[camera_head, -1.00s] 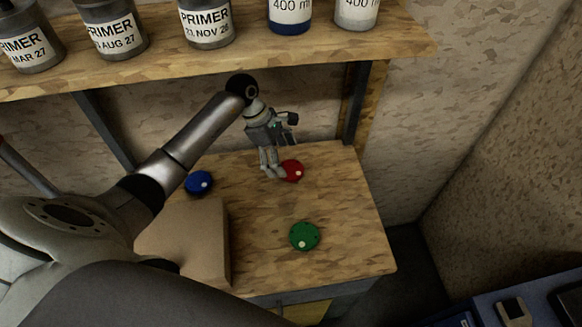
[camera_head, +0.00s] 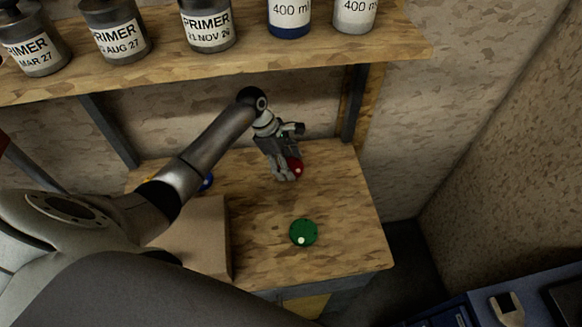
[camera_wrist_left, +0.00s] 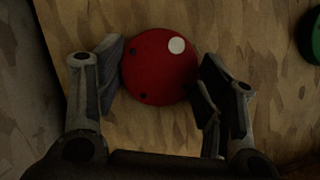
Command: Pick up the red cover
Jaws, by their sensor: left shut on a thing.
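The red cover (camera_head: 295,165) is a round disc with a white spot and small dark holes, at the back of the wooden bench. In the left wrist view the red cover (camera_wrist_left: 160,66) sits between the two fingers. My left gripper (camera_head: 285,174) is shut on it, and the fingers hide part of it in the head view. The gripper also shows in the left wrist view (camera_wrist_left: 160,85). I cannot tell how far the cover is off the bench. My right gripper is not in view.
A green cover (camera_head: 303,232) lies nearer the front of the bench (camera_head: 345,235). A blue cover (camera_head: 207,181) is mostly hidden behind my left arm. A cardboard-coloured box (camera_head: 205,240) stands at left. A shelf (camera_head: 300,55) with several bottles hangs above.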

